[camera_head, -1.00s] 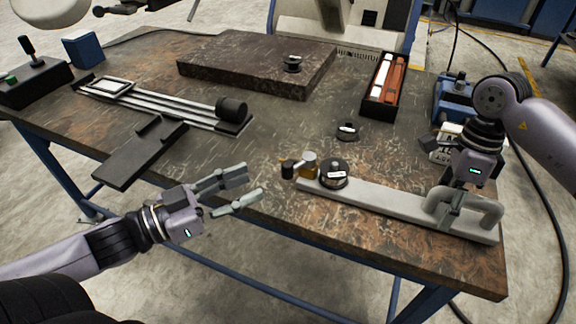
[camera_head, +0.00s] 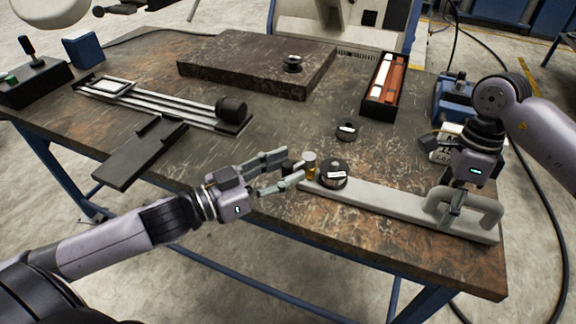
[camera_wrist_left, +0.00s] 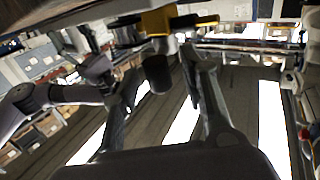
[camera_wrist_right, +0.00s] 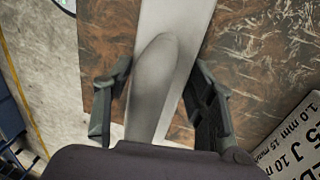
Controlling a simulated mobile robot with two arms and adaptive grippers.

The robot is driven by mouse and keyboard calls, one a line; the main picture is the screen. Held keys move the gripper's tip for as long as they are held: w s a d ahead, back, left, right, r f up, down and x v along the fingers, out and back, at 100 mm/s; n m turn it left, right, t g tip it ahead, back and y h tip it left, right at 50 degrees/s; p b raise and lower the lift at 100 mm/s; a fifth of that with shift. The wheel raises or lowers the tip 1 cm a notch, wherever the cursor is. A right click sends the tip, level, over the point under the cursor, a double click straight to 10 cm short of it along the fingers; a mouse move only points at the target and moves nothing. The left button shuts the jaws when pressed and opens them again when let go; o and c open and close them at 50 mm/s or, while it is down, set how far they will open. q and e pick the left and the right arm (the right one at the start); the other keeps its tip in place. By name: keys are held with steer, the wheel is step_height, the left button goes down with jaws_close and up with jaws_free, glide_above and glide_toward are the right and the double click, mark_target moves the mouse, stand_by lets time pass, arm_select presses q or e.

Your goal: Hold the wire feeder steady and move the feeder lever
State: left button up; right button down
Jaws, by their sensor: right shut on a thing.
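The wire feeder is a long grey bar (camera_head: 395,203) lying along the table's front right edge. A black round part with a white label (camera_head: 333,174) and a small brass-coloured part (camera_head: 309,160) sit at its left end. A dark knob (camera_head: 288,168), apparently the feeder lever's end, sticks out leftward. My left gripper (camera_head: 294,166) is open at this knob. In the left wrist view the knob (camera_wrist_left: 158,74) hangs between the spread fingers, below a yellow part (camera_wrist_left: 160,20). My right gripper (camera_head: 452,212) is shut on the grey loop handle (camera_head: 478,207); the handle (camera_wrist_right: 155,85) also shows in the right wrist view.
A dark stone slab (camera_head: 250,65) lies at the back, with a small spool (camera_head: 292,64) on it. A black box with white and red-brown contents (camera_head: 386,84) stands right of it. Another spool (camera_head: 347,131) lies mid-table. A railed fixture (camera_head: 165,110) is at left.

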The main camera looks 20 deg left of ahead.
arm_select(q)
steer(key=shift+w+d, duration=0.35)
steer(key=shift+w, duration=0.1)
steer(key=shift+c, duration=0.2)
jaws_close()
